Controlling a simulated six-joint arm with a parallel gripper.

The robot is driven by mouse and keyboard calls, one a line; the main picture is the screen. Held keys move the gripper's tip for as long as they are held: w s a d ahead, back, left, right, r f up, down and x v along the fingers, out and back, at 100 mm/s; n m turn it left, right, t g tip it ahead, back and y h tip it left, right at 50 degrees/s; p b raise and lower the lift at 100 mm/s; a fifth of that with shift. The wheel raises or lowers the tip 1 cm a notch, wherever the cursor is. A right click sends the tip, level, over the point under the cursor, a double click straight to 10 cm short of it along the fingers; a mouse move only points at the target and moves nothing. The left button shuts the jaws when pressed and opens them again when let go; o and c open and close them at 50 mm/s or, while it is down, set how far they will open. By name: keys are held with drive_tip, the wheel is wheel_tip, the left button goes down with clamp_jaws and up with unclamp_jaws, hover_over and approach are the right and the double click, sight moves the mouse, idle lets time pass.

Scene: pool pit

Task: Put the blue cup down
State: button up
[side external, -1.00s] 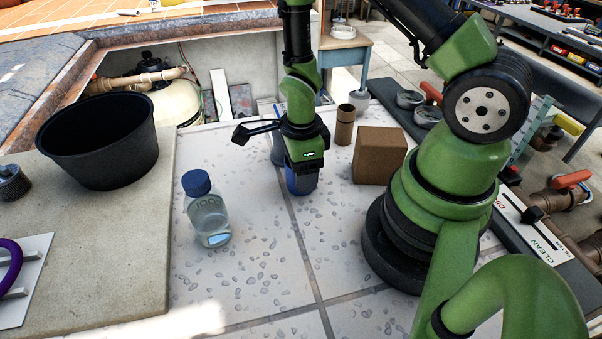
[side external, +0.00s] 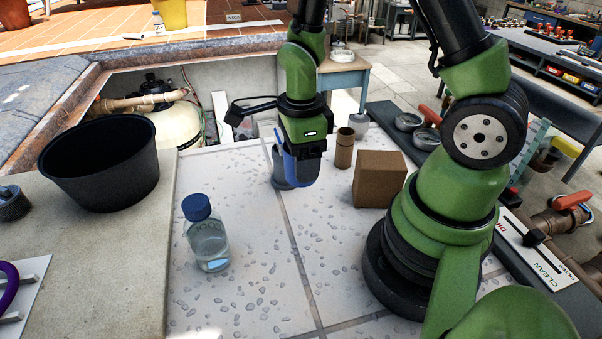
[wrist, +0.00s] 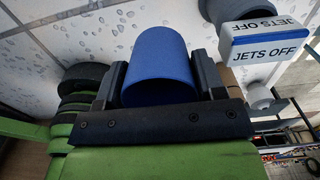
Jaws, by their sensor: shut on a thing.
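The blue cup (wrist: 158,62) is between the two dark fingers of my gripper (wrist: 158,80) in the wrist view, and both fingers press against its sides. In the side view my gripper (side external: 301,160) is tilted, with the blue cup (side external: 297,175) at its lower end, partly covered by the fingers. The cup appears to be held a little above the pale tiled surface (side external: 255,240), though its lower edge is hard to judge. A grey cylinder (side external: 279,166) stands just behind and left of it.
A brown box (side external: 379,180) and a brown cylinder (side external: 344,148) stand to the right. A blue-capped bottle (side external: 206,235) stands at front left, and a black tub (side external: 100,165) is on the ledge. A "JETS OFF" block (wrist: 267,42) shows in the wrist view. The front tiles are clear.

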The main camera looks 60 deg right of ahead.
drive_tip(key=shift+r, duration=0.55)
drive_tip(key=s+a+f+n, duration=0.2)
drive_tip(key=s+f+n, duration=0.1)
drive_tip(key=s+a+f+n, duration=0.1)
drive_tip(key=shift+s+f+n, duration=0.2)
drive_tip(key=shift+f+n, duration=0.1)
drive_tip(key=shift+f, duration=2.2)
drive_tip(key=shift+f, duration=0.15)
drive_tip(key=o, duration=1)
drive_tip(key=shift+w, duration=0.1)
